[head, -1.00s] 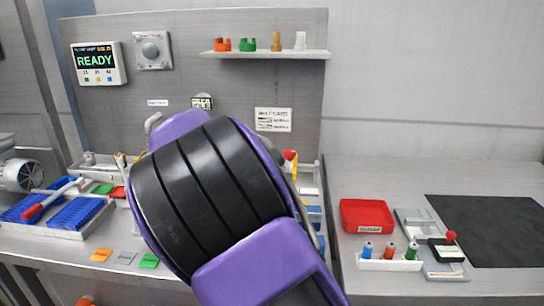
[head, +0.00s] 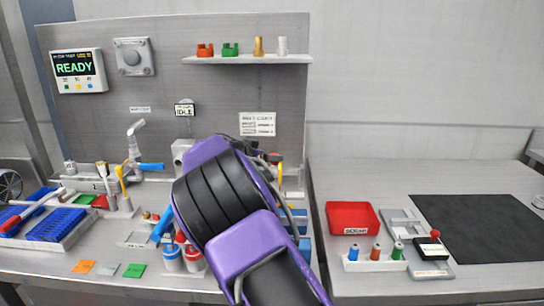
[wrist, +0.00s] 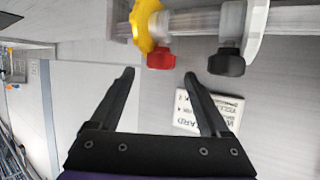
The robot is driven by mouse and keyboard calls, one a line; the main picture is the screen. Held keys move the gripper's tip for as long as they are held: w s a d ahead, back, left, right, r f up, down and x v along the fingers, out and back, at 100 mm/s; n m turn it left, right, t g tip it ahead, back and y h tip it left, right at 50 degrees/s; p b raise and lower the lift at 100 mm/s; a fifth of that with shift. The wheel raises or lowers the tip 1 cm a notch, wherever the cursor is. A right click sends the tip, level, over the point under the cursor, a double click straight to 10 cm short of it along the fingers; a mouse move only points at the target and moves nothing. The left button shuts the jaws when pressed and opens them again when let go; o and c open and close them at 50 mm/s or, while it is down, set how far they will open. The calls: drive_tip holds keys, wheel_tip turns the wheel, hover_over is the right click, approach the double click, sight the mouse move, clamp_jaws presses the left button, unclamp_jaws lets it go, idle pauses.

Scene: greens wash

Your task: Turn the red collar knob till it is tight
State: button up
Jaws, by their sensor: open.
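The red collar knob (wrist: 160,59) shows in the wrist view, just below a yellow collar (wrist: 146,25) on a pale horizontal bar (wrist: 190,22). My gripper (wrist: 158,78) is open and empty. Its two dark fingers point toward the bar, with the red knob ahead of the gap between the tips. The knob appears apart from both fingers. Whether it is tight cannot be told. My gripper is hidden there behind the arm.
A black knob (wrist: 226,63) sits right of the red one, under a pale bracket (wrist: 240,25). A printed card (wrist: 208,112) is near the right finger.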

drive_tip(key=shift+x, duration=1.5)
drive_tip(key=shift+c, duration=0.2)
clamp_jaws()
drive_tip(key=shift+n+y, duration=0.4)
drive_tip(key=shift+y, duration=0.1)
